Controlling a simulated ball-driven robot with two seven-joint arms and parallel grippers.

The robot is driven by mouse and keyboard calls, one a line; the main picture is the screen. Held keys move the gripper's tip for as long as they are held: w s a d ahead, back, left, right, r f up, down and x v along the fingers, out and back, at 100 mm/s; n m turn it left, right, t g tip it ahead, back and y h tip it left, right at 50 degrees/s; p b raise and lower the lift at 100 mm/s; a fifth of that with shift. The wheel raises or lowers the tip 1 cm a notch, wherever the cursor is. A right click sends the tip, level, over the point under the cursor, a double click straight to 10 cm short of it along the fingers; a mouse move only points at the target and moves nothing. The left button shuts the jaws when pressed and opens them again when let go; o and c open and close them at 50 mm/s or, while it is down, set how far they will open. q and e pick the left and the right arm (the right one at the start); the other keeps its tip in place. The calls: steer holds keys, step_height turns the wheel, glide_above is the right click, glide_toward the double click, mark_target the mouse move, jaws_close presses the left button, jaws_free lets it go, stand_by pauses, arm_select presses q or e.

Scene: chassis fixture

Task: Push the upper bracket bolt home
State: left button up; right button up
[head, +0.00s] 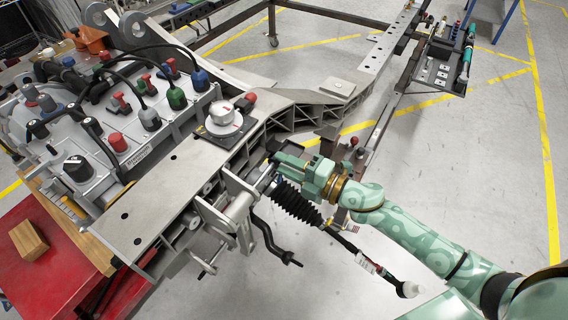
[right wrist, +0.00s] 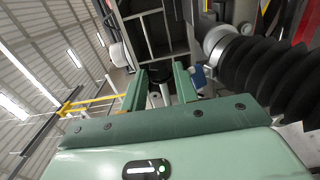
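My right gripper (head: 274,160) reaches in from the right in the head view, at the side of the grey chassis frame (head: 165,185), close to the bracket area above the black bellows. In the right wrist view its two green fingers (right wrist: 160,72) stand apart, pointing at the frame's dark underside pockets (right wrist: 155,35). A small grey and dark round part (right wrist: 155,98) shows between the fingers; I cannot tell whether it is the upper bracket bolt or whether a finger touches it. The bolt is not clearly seen in the head view. My left gripper is not in view.
The ribbed black bellows (head: 297,204) with its rod lies just below the gripper, and beside it in the right wrist view (right wrist: 262,68). Open floor (head: 490,180) lies right.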

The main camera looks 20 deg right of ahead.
mark_target(268, 172)
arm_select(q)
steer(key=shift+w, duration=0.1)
arm_select(e)
steer(key=shift+w+a, duration=0.2)
steer(key=shift+w, duration=0.05)
